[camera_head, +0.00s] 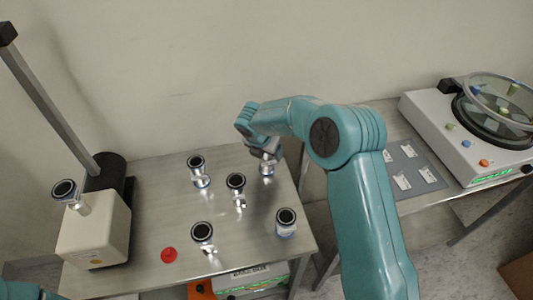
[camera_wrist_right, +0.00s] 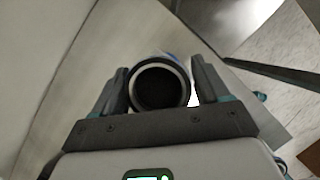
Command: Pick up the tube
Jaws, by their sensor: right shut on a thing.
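Several short metallic tubes with black round tops stand on the steel table (camera_head: 150,205), at the back left (camera_head: 196,162), middle (camera_head: 236,181), front (camera_head: 202,232) and front right (camera_head: 285,217). My right gripper (camera_head: 262,152) is at the table's back right, shut on another tube (camera_head: 267,168). In the right wrist view, that tube's dark round top (camera_wrist_right: 160,85) sits between the two fingers of the gripper (camera_wrist_right: 160,72). Its lower part is mostly hidden there. I cannot clearly tell whether its base touches the table. My left gripper is out of view.
A red disc (camera_head: 169,254) lies near the front. A white machine with a round clear lid (camera_head: 500,100) stands on the right table, beside a grey mat (camera_head: 412,168).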

